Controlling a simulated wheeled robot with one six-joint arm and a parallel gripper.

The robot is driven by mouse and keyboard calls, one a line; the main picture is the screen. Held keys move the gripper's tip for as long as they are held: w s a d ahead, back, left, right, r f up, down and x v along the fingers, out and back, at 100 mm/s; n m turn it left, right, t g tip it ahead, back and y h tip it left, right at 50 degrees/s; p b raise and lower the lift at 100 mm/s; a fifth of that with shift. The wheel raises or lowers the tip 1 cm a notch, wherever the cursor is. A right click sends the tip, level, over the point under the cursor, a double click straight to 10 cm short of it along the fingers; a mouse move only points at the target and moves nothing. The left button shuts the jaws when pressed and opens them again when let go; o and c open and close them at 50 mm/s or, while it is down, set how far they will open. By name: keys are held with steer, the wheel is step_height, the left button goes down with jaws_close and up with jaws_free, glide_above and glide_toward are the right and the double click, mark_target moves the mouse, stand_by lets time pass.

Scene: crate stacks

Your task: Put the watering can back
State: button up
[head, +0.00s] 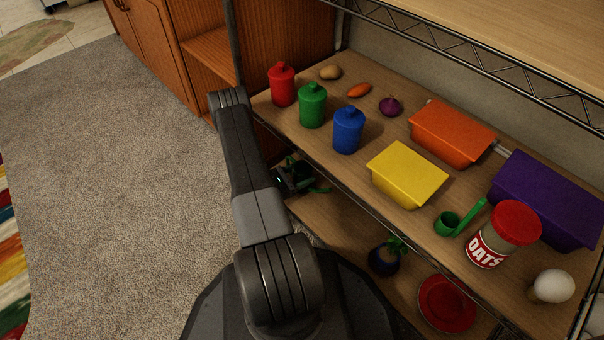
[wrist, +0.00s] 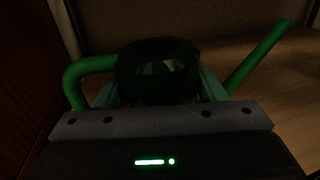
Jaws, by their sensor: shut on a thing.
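The green watering can shows in the wrist view (wrist: 158,62), upright, with its curved handle on the left and its spout slanting up to the right. My gripper (wrist: 160,92) is shut on the can's body, one finger on each side. In the head view my gripper (head: 293,180) is at the left end of the lower shelf (head: 345,222), below the upper board.
The upper shelf (head: 301,148) holds red, green and blue bottles, vegetables, orange, yellow and purple bins, a green ladle-like item, an oats jar (head: 502,235) and an egg-like object. A purple vegetable (head: 384,262) and red dish (head: 446,304) are on the lower shelf. Carpet is clear at left.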

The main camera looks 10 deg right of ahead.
steer(key=o, duration=1.5)
steer(key=shift+f, duration=0.1)
steer(key=shift+r, duration=0.2)
steer(key=p+v, duration=0.3)
steer(key=v, duration=0.9)
steer(key=shift+p, duration=0.3)
